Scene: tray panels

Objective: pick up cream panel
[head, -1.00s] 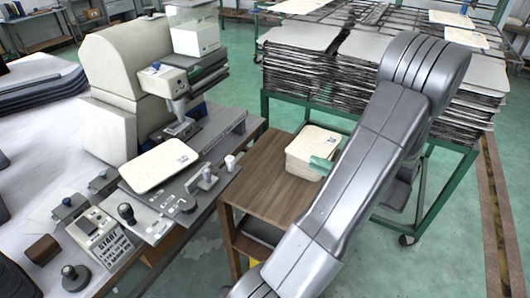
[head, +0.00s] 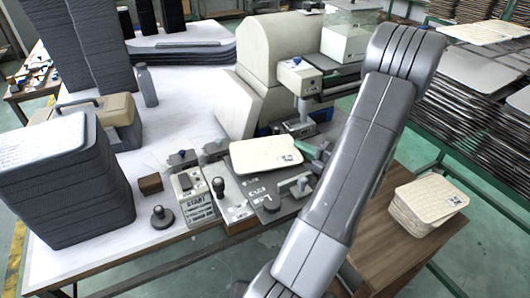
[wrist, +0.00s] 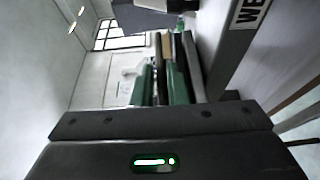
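A cream panel (head: 266,153) with a small dark printed mark lies flat on the grey machine plate in the head view. More cream panels form a stack (head: 428,200) on a brown wooden table at the right. My arm crosses the head view and hides most of my gripper; a small green part (head: 316,156) shows beside the arm, just right of the panel on the machine. In the wrist view, the green fingers of my gripper (wrist: 160,88) stand close together with narrow strips between or behind them. Whether they hold anything is unclear.
The beige machine (head: 262,75) stands behind the panel. A joystick (head: 219,187) and a START control box (head: 194,196) stand in front and left. A tall dark stack (head: 62,185) is at the left. Racks of grey sheets (head: 465,95) are at right.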

